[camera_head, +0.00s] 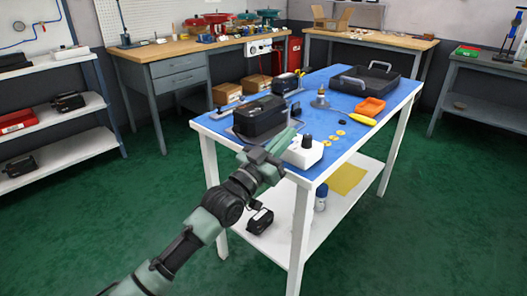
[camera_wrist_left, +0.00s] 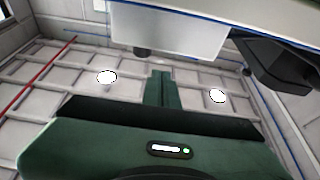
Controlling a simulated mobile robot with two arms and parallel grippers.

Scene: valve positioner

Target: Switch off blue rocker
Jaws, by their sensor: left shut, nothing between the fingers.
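My left gripper (camera_head: 284,140) reaches in over the near edge of the blue-topped table (camera_head: 228,143). Its green fingers are shut and empty, beside a small white box (camera_head: 304,154) with a black knob (camera_head: 307,141) on top. In the left wrist view the shut fingers (camera_wrist_left: 161,88) point toward a pale box-like shape (camera_wrist_left: 180,30) with a dark knob (camera_wrist_left: 143,51). I cannot make out a blue rocker in either view; the fingers hide part of the white box in the head view. I cannot tell whether they touch it. My right gripper is not in view.
A black device (camera_head: 260,117) stands just left of the fingers. A metal cone-shaped part (camera_head: 320,100), an orange bin (camera_head: 370,107), a yellow-handled tool (camera_head: 362,119) and a black tray (camera_head: 365,84) lie farther back. Small yellow discs (camera_head: 327,143) lie right of the white box.

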